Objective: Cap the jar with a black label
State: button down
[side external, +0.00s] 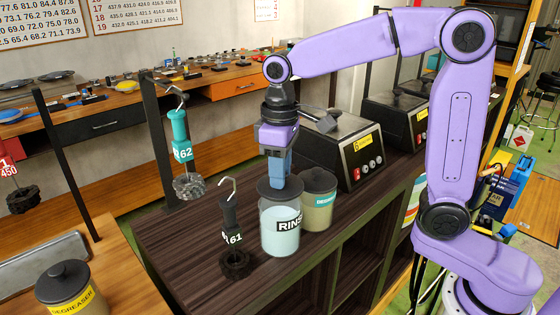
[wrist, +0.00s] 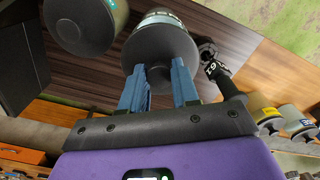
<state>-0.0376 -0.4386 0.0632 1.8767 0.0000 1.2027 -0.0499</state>
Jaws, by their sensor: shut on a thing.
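The clear jar with a black label reading "RINS…" (side external: 281,232) stands upright on the dark wood bench and holds pale blue liquid. A dark grey round lid (side external: 279,190) is at its mouth, level and lined up with it. I cannot tell whether the lid is fully seated. My gripper (side external: 279,180) points down from above, its blue fingers shut on the lid's knob. In the wrist view, the fingers of my gripper (wrist: 159,82) are on either side of the knob, and the lid (wrist: 160,52) hides most of the jar below.
A hooked tool marked 61 (side external: 232,235) stands close on the left. A yellow-labelled degreaser jar (side external: 70,292) is at the front left. A waxing machine (side external: 338,145) stands behind.

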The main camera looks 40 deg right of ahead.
jog(key=shift+f, duration=1.9)
jog(key=c, duration=0.8)
grip_release()
jog(key=shift+o, duration=0.2)
notch_tip(320, 180, up, 17)
jog(key=s+d+f+n, duration=0.3)
jog(key=s+d+f, duration=0.1)
jog(key=s+f, duration=0.6)
jog(key=s+d+f+n, duration=0.3)
jog(key=s+d+f, duration=0.2)
jog(key=s+f, duration=0.5)
jog(key=s, duration=0.4)
jog(key=shift+n, duration=0.3)
